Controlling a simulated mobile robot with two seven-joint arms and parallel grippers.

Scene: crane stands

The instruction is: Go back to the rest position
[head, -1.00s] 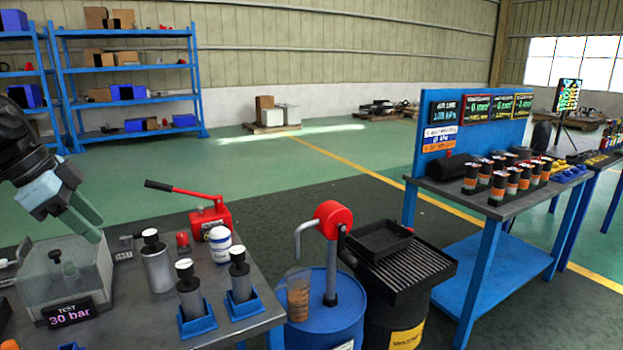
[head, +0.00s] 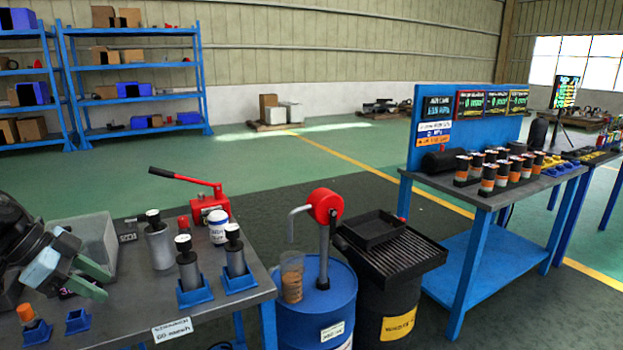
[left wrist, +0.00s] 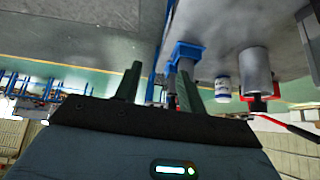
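My left gripper (head: 92,278) is at the left edge of the head view, low over the near left part of the grey workbench, in front of the clear test box (head: 92,240). In the left wrist view its two green fingers (left wrist: 157,88) stand apart with nothing between them. It hides part of the box and most of the box's display. My right gripper is not in view.
Grey cylinders (head: 188,268) stand in blue holders on the bench (head: 130,300), with a red hand pump (head: 207,205) behind. An orange-capped part (head: 30,318) is near the gripper. A blue drum (head: 318,315) and black bin (head: 395,285) stand right of the bench.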

